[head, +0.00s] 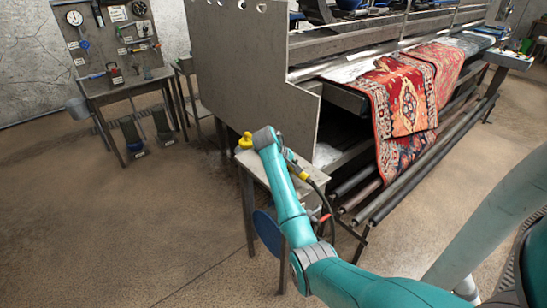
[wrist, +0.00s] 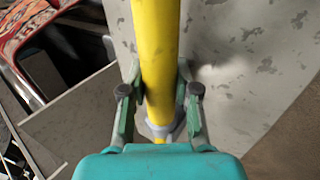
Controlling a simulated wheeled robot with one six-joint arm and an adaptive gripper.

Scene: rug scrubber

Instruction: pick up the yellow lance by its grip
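The yellow lance (wrist: 157,45) runs from the top of the wrist view down between the fingers of my gripper (wrist: 159,85). A grey collar and a narrow yellow piece show at its lower end, close to the gripper body. The fingers lie close along both sides of the thick yellow part and look shut on it. In the head view a yellow piece of the lance (head: 302,175) with a black hose shows to the right of my arm, over a small grey bench. My gripper and the rest of the lance are largely hidden behind my arm there.
A small yellow object (head: 246,140) is at the bench's left end. A tall grey panel (head: 245,70) stands behind it. The machine with a red patterned rug (head: 402,95) is at the right. A tool board and table (head: 125,90) stand back left. The left floor is clear.

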